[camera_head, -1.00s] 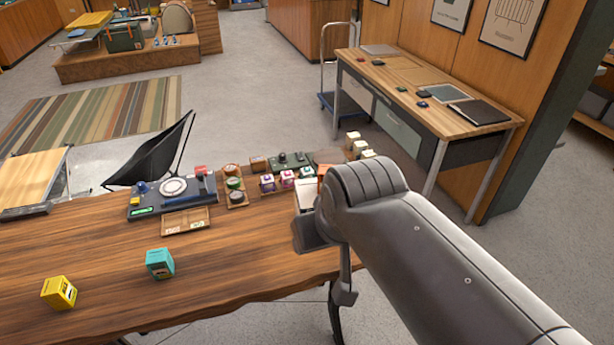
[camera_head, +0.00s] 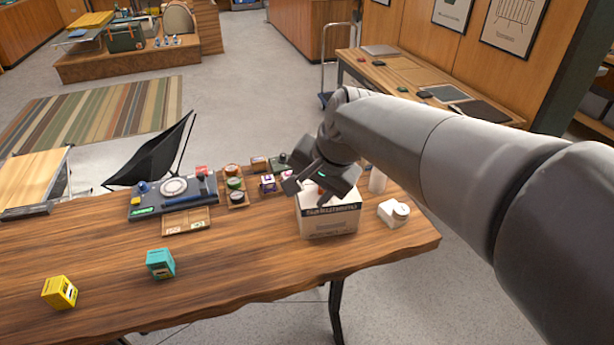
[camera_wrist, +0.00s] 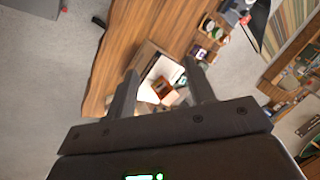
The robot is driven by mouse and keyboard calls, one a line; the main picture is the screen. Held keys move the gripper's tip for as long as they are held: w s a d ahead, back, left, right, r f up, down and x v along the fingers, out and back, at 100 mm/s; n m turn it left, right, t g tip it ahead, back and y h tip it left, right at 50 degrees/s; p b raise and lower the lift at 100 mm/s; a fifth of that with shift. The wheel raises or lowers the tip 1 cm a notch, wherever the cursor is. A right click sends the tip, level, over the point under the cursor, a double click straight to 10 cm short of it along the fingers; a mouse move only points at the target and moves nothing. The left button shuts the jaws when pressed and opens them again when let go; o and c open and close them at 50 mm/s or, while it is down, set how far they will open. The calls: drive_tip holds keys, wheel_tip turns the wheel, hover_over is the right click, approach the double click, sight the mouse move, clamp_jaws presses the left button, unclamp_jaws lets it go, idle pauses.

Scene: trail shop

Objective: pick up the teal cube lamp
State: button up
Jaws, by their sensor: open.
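The teal cube lamp (camera_head: 160,263) stands on the wooden table near its front edge, left of the middle in the head view. My gripper (camera_head: 307,190) is well to the right of it, above a white box with dark lettering (camera_head: 328,222). In the wrist view my gripper (camera_wrist: 158,80) has its two fingers apart with the open box below them. An orange item (camera_wrist: 162,86) shows inside the box, between the fingers. The teal cube lamp does not show in the wrist view.
A yellow cube (camera_head: 60,292) stands left of the teal one. A dark console (camera_head: 172,197), a small wooden tray (camera_head: 187,221) and several small items line the table's back. A white object (camera_head: 393,213) is right of the box. The table's front middle is clear.

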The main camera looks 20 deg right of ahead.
drive_tip(key=w+d+f+m, duration=0.2)
drive_tip(key=w+m, duration=0.4)
drive_tip(key=w, duration=0.2)
drive_tip(key=w+d+f+m, duration=0.3)
drive_tip(key=w+m, duration=0.3)
drive_tip(key=w, duration=0.2)
drive_tip(key=w+d+f+m, duration=0.2)
drive_tip(key=w+f+m, duration=0.3)
drive_tip(key=w+f, duration=0.1)
drive_tip(key=w+d+f+m+h, duration=0.1)
drive_tip(key=w+d+f+m, duration=0.1)
drive_tip(key=w+f+m, duration=0.3)
drive_tip(key=w+d+f+m+h, duration=0.1)
drive_tip(key=w+d+f+m, duration=0.2)
drive_tip(key=w+f+m, duration=0.2)
drive_tip(key=shift+w+f, duration=0.35)
drive_tip(key=shift+w, duration=0.4)
drive_tip(key=shift+w+f, duration=0.3)
drive_tip(key=shift+w, duration=0.45)
drive_tip(key=shift+w+f, duration=0.35)
drive_tip(key=shift+w, duration=0.4)
drive_tip(key=x, duration=0.3)
drive_tip(key=s+x, duration=0.1)
drive_tip(key=x, duration=0.1)
drive_tip(key=shift+w+d+f, duration=0.1)
drive_tip(key=shift+d+f, duration=0.05)
drive_tip(key=shift+f, duration=0.05)
drive_tip(key=c, duration=0.8)
